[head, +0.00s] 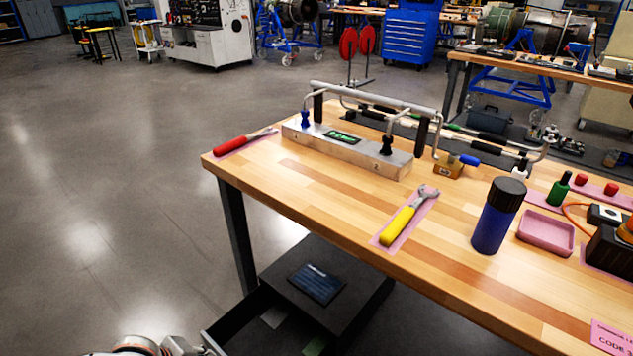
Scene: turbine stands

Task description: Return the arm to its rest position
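A small part of one of my arms (140,345), pale and rounded, shows at the bottom edge, left of the middle. It is low, in front of the workbench and beside the open dark drawer. Its gripper is not visible, and I cannot tell from this piece how the arm is bent. My other arm does not show. Neither gripper is in view, so nothing held can be seen.
The wooden workbench (330,200) holds a red-handled tool (235,142), a metal fixture (345,148), a yellow-handled wrench (405,220), a dark blue bottle (497,216) and a pink tray (546,233). A dark drawer unit (345,312) stands below. Open floor lies left.

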